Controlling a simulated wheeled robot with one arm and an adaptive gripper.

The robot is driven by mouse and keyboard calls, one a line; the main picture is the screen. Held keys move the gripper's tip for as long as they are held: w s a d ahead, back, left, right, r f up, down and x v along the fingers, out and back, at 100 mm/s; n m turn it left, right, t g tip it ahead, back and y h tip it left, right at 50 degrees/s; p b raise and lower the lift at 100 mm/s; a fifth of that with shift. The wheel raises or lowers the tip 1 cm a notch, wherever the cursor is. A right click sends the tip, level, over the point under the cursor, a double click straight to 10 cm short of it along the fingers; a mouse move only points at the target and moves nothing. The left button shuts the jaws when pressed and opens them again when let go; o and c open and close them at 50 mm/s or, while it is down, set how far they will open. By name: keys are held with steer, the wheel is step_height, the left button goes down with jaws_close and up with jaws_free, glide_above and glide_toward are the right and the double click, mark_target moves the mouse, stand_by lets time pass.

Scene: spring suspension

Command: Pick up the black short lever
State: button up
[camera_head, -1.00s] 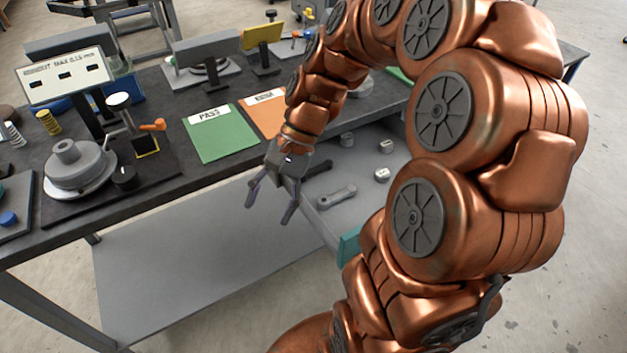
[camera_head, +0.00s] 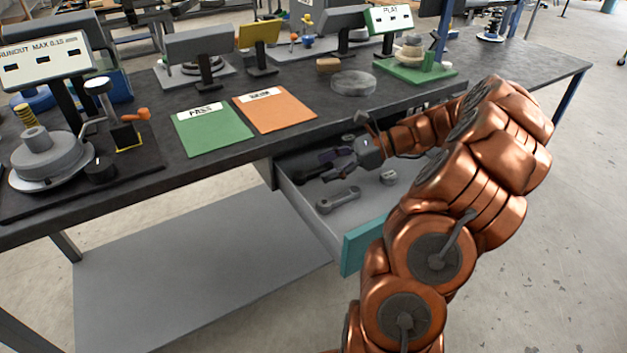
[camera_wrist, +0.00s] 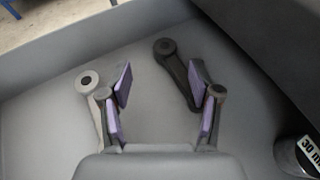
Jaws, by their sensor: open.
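The black short lever (camera_wrist: 172,64) lies on the drawer floor in the wrist view, its round end up and its shaft running down to the right. My gripper (camera_wrist: 160,82) is open and empty, with its purple-padded fingers spread above the drawer floor. The right finger overlaps the lever's lower part, and the lever's round end shows between the fingertips. In the head view my gripper (camera_head: 328,166) is low inside the open drawer, and the black lever is hard to make out beside it.
A grey lever (camera_wrist: 91,98) lies by the left finger; it also shows in the head view (camera_head: 338,199). A labelled cylinder (camera_wrist: 298,155) sits at the lower right. The drawer (camera_head: 365,240) has raised walls and a teal front. The bench top (camera_head: 215,168) overhangs its back.

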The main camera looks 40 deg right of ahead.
mark_target(301, 174)
steer(key=shift+x, duration=0.85)
steer(key=shift+w+b+x, duration=0.15)
steer(key=shift+b+x, duration=0.1)
steer(key=shift+x, duration=1.25)
steer(key=shift+w+b+x, duration=0.15)
steer(key=shift+b+x, duration=0.1)
steer(key=shift+x, duration=1.3)
steer(key=shift+d+r, duration=0.15)
steer(key=shift+d, duration=0.05)
jaws_close()
